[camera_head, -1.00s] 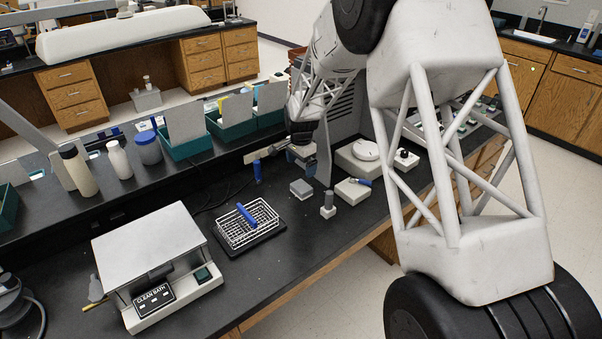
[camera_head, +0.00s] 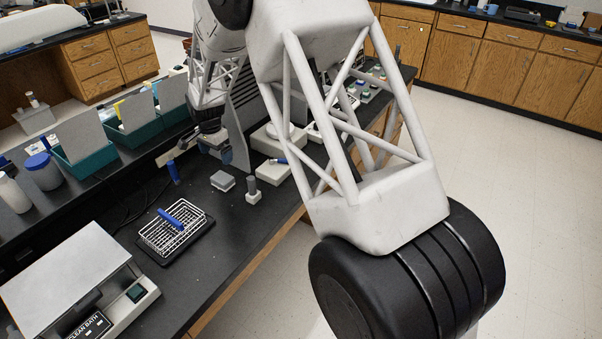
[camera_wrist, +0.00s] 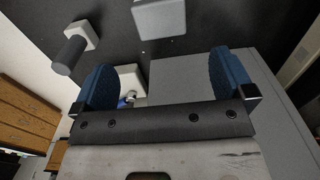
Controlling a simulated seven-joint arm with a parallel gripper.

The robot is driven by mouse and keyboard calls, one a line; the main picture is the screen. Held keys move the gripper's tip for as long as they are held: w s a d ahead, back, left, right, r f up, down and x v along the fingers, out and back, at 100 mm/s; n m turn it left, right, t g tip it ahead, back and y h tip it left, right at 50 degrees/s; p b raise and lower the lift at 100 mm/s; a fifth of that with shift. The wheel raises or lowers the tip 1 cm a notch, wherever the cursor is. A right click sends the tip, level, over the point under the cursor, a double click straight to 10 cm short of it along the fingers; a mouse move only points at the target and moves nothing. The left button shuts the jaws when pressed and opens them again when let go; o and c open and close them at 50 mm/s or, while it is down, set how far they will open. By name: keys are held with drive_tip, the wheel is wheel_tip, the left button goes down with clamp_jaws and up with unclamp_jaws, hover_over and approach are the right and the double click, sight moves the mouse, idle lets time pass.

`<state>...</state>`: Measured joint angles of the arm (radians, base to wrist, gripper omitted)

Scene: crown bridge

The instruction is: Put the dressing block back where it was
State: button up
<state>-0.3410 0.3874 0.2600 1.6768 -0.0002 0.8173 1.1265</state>
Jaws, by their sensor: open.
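A small grey block (camera_head: 222,181) with a paler top sits on the black bench; it looks like the dressing block, though I cannot be sure. It seems to be the pale block at the top of the wrist view (camera_wrist: 160,18), beyond the fingertips. My gripper (camera_head: 214,146) is above the bench, behind the block in the head view, beside a grey upright panel. In the wrist view my gripper (camera_wrist: 165,65) has its two blue fingers wide apart, with nothing held between them.
A grey peg on a white base (camera_head: 253,190) stands right of the block. A pale unit with a blue-handled tool (camera_head: 273,167) lies behind it. A wire rack with a blue handle (camera_head: 175,230) and the Clean Bath unit (camera_head: 75,280) are left. The grey upright panel (camera_head: 240,130) is close to my gripper.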

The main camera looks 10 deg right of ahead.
drive_tip(key=shift+r, duration=0.1)
drive_tip(key=s+d+r+n+t, duration=0.1)
drive_tip(key=s+d+r+n, duration=0.3)
drive_tip(key=s+d+r, duration=1.55)
drive_tip(key=s+d+r+n, duration=0.1)
drive_tip(key=s+d, duration=0.2)
drive_tip(key=s, duration=0.7)
drive_tip(key=s+d+r+n+t, duration=0.1)
drive_tip(key=s+d+n, duration=0.1)
drive_tip(key=s, duration=0.9)
drive_tip(key=s+d+r+n, duration=0.1)
drive_tip(key=s+d, duration=0.3)
drive_tip(key=s, duration=0.7)
drive_tip(key=shift+d+r+n+t, duration=0.2)
drive_tip(key=shift+d+n+t, duration=0.1)
drive_tip(key=shift+n, duration=0.1)
